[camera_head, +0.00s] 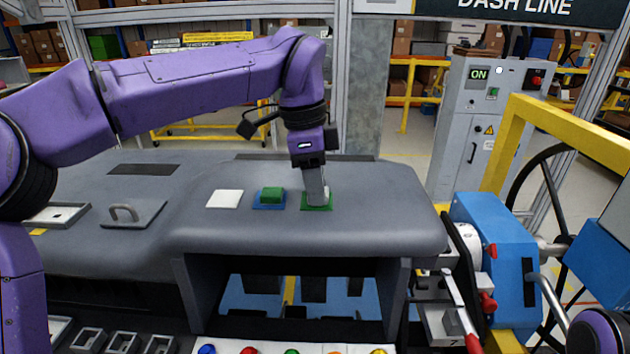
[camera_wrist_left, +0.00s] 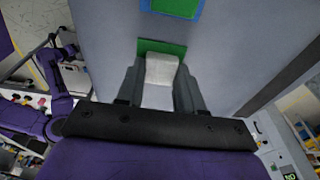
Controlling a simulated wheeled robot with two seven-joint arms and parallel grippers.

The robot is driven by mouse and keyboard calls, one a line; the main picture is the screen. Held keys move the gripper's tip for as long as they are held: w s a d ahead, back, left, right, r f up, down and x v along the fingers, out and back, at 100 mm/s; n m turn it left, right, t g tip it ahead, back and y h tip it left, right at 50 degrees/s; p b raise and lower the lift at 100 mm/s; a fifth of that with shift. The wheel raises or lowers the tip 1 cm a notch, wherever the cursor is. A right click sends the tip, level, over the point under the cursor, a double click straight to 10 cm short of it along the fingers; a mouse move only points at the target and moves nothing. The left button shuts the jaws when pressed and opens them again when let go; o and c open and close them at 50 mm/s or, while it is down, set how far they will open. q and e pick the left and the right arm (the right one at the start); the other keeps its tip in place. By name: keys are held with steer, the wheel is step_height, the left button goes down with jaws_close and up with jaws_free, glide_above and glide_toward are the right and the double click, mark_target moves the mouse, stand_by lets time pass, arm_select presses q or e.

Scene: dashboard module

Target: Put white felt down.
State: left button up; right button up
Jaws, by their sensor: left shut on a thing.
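The white felt (camera_wrist_left: 160,72) is between the fingers of my left gripper (camera_wrist_left: 160,88) in the left wrist view. In the head view my left gripper (camera_head: 317,200) points down over a green square (camera_head: 306,208) on the grey dashboard top, and a sliver of white shows at its right finger. The green square also shows in the left wrist view (camera_wrist_left: 150,45), just beyond the fingertips. The felt's lower end is at or very near the green square; I cannot tell whether it touches. My right gripper does not show.
On the grey dashboard (camera_head: 400,213), a white square (camera_head: 224,199) lies at left and a green block (camera_head: 271,194) sits on a blue square (camera_head: 261,205). A blue machine (camera_head: 488,245) with a yellow frame stands at right. Several coloured buttons line the front edge.

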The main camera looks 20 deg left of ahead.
arm_select(q)
steer(key=o, duration=1)
steer(key=shift+s, duration=0.2)
steer(key=shift+w+r, duration=0.1)
steer(key=shift+r, duration=0.35)
step_height(320, 180, up, 11)
steer(key=a+p, duration=0.1)
steer(key=shift+s+a+p, duration=0.3)
steer(key=shift+a, duration=0.1)
